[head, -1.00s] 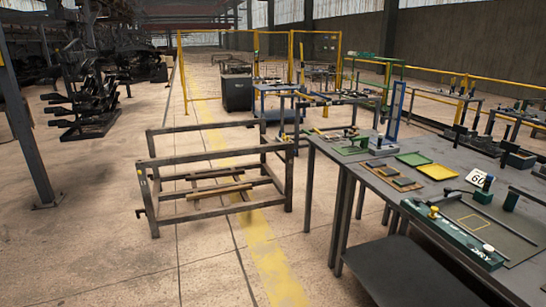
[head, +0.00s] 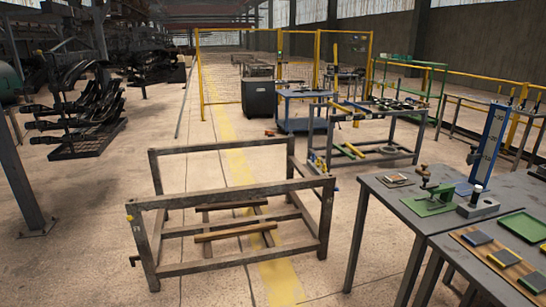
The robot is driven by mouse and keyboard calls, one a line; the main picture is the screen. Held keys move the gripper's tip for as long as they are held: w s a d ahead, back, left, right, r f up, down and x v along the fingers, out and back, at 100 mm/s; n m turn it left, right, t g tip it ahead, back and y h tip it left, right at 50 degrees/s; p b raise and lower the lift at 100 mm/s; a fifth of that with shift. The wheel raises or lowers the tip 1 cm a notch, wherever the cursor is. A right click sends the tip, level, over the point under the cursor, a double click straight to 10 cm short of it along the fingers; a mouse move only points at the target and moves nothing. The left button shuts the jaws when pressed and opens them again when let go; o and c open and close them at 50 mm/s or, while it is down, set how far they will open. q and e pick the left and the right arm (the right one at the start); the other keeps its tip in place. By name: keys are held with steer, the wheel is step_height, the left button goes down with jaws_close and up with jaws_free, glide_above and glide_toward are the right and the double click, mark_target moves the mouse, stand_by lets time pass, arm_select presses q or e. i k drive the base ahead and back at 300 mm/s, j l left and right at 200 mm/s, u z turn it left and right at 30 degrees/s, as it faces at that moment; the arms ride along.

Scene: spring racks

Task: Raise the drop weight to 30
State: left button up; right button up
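A tall blue column with a pale scale strip (head: 489,145) stands on the grey workbench (head: 395,192) at the right. Neither of my grippers is in view.
A green tray (head: 524,226) and a wooden board with coloured pads (head: 470,243) lie nearer on benches at the right. An empty metal frame rack (head: 232,196) stands on the floor ahead. A tool table (head: 372,112) is behind it. Floor between rack and bench is open.

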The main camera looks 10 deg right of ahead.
mark_target(472, 156)
steer(key=i+z, duration=0.15)
steer(key=i, duration=0.35)
steer(key=i+j+z, duration=0.2)
steer(key=i, duration=0.3)
steer(key=i+z, duration=0.25)
steer(key=z, duration=0.15)
steer(key=i+z, duration=0.2)
steer(key=z, duration=0.25)
steer(key=i+j+z, duration=0.15)
steer(key=z, duration=0.25)
steer(key=i+j+z, duration=0.25)
steer(key=z, duration=0.15)
steer(key=i+z, duration=0.45)
steer(key=i+j+z, duration=0.15)
steer(key=z, duration=0.3)
steer(key=i+j+z, duration=0.25)
steer(key=z, duration=0.2)
steer(key=i+j+z, duration=0.45)
steer(key=k+l, duration=0.05)
steer(key=k, duration=0.05)
